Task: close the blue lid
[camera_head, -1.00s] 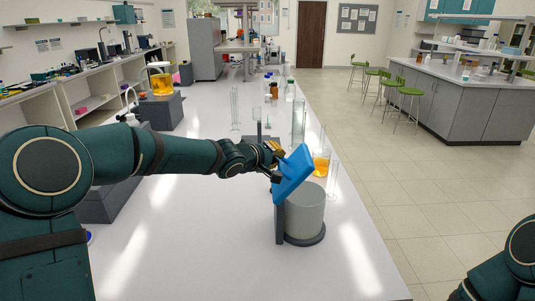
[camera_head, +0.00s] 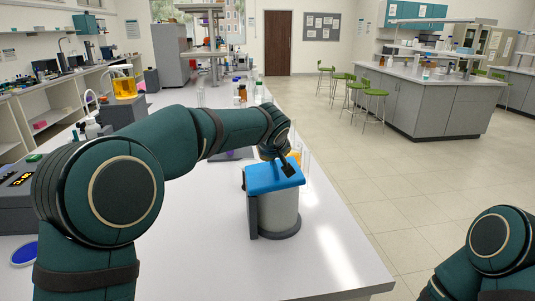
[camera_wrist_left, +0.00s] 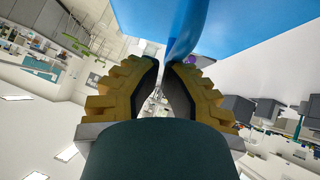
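The blue lid (camera_head: 273,177) lies about level on top of the grey cylindrical vessel (camera_head: 279,212), covering its mouth. The vessel stands upright on a dark base with a dark post at its left side. My left gripper (camera_head: 287,166) is over the lid, its dark fingertips at or just above the lid's top; contact is not clear. In the left wrist view the gripper's yellow-backed fingers (camera_wrist_left: 165,68) come nearly together at the tips, with the blue lid (camera_wrist_left: 245,25) just beyond them. I see nothing held between them. My right gripper is not in view.
The vessel stands near the right edge of the white bench (camera_head: 190,262). Glassware and bottles (camera_head: 240,92) stand farther back, some hidden by my left arm. A flask of orange liquid (camera_head: 124,86) is at the left. The bench front is largely clear.

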